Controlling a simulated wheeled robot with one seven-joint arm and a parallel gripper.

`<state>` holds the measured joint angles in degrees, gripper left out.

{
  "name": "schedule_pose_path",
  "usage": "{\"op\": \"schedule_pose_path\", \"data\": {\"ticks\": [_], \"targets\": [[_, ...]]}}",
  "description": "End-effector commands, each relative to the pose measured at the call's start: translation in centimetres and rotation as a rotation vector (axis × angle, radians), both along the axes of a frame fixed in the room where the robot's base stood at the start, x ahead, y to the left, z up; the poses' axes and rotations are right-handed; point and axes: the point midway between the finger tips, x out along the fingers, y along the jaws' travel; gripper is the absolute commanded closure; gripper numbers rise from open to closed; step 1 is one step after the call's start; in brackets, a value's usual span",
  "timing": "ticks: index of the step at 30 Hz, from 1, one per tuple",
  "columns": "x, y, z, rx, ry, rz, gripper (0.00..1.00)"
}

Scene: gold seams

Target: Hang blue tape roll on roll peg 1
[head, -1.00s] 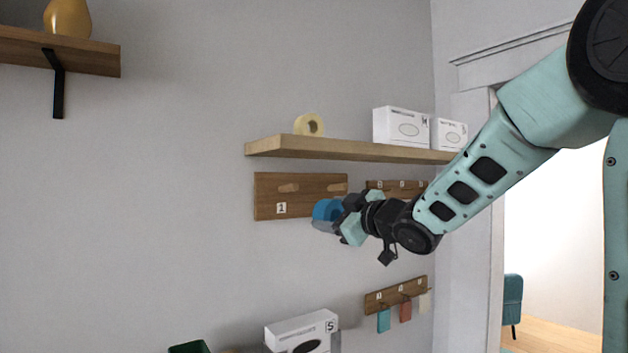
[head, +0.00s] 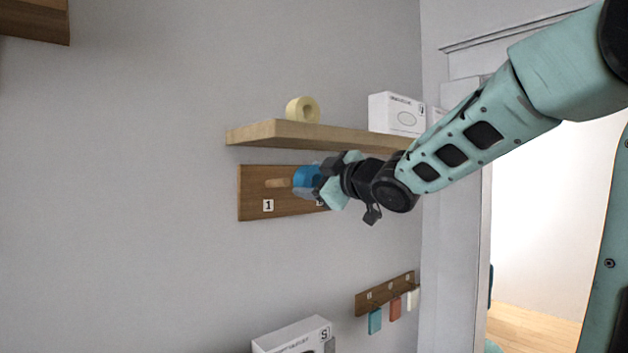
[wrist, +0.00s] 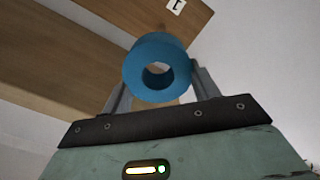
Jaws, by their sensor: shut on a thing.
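The blue tape roll (head: 305,180) is held by my gripper (head: 318,184) in front of the wooden peg board (head: 252,204). Roll peg 1 (head: 277,183) sticks out above the label "1" (head: 268,206). In the head view the peg's visible end meets the roll's left edge; I cannot tell whether it enters the hole. In the wrist view the roll (wrist: 135,62) sits between my gripper's two fingers (wrist: 160,88), its hole facing the camera. The board's second peg is hidden behind my gripper.
A wooden shelf (head: 320,137) runs just above the board, carrying a cream tape roll (head: 302,110) and a white box (head: 396,113). Below right is a small hook rack (head: 385,293) with coloured tags. Another white box (head: 291,335) is at the bottom.

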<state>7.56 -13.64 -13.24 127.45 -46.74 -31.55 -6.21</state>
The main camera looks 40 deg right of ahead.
Motion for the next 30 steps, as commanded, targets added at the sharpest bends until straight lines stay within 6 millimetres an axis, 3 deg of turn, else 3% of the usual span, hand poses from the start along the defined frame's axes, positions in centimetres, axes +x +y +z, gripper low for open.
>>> {"op": "schedule_pose_path", "data": {"ticks": [24,30], "targets": [[4.0,0.2,-0.3,0.000,-0.001,0.001,0.67],[3.9,0.2,-0.2,0.001,-0.001,0.001,0.67]]}}
